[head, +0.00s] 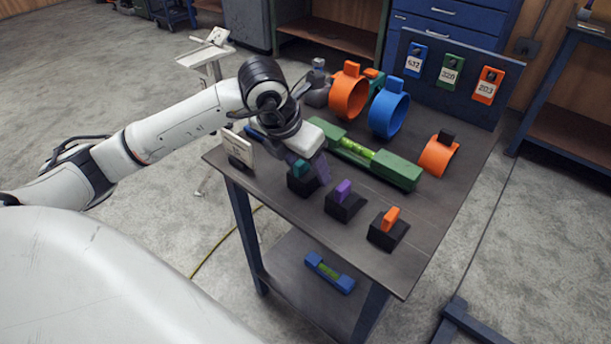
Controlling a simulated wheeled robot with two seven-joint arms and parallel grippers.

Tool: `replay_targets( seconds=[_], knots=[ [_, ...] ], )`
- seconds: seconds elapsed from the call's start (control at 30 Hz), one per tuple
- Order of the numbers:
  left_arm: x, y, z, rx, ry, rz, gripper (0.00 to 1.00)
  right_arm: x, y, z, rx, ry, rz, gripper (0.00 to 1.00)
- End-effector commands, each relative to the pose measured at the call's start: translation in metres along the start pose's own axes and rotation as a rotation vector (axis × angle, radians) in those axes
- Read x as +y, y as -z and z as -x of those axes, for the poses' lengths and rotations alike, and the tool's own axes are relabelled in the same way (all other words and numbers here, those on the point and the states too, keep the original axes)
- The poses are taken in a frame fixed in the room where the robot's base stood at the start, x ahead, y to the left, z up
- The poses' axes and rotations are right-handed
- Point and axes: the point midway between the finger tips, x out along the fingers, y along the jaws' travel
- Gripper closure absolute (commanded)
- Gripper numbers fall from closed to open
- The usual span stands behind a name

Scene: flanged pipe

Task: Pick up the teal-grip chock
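The teal-grip chock (300,184) stands on the table, a black block with a teal grip on top. My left gripper (308,168) reaches down over it from above. Its fingers are apart, one on each side of the teal grip, and they partly hide it. I cannot see clear contact between the fingers and the grip. The purple-grip chock (344,201) and the orange-grip chock (388,229) stand to the right along the table's front edge. My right gripper is not in view.
A green spirit level (400,174) lies just behind the chocks on the dark table (440,215). Orange (349,95) and blue (388,113) rings stand behind it. A white card (237,146) stands at the left edge. A blue level (329,272) lies on the lower shelf.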

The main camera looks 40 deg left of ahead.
Motion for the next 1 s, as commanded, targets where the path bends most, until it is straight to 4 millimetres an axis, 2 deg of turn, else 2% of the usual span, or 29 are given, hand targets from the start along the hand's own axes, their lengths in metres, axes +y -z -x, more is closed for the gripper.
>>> replay_targets(
  seconds=[0.03,0.27,0.57,1.0],
  knots=[
    [0.000,0.000,0.000,0.000,0.000,0.000,0.46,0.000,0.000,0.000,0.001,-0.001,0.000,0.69],
    [0.000,0.000,0.001,0.000,0.000,0.000,0.85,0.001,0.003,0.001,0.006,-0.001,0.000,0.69],
    [0.000,-0.003,0.006,-0.004,0.001,0.000,0.86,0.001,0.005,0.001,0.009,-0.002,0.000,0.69],
    [0.000,-0.034,0.080,-0.006,0.001,0.000,0.86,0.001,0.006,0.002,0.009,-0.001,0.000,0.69]
  ],
)
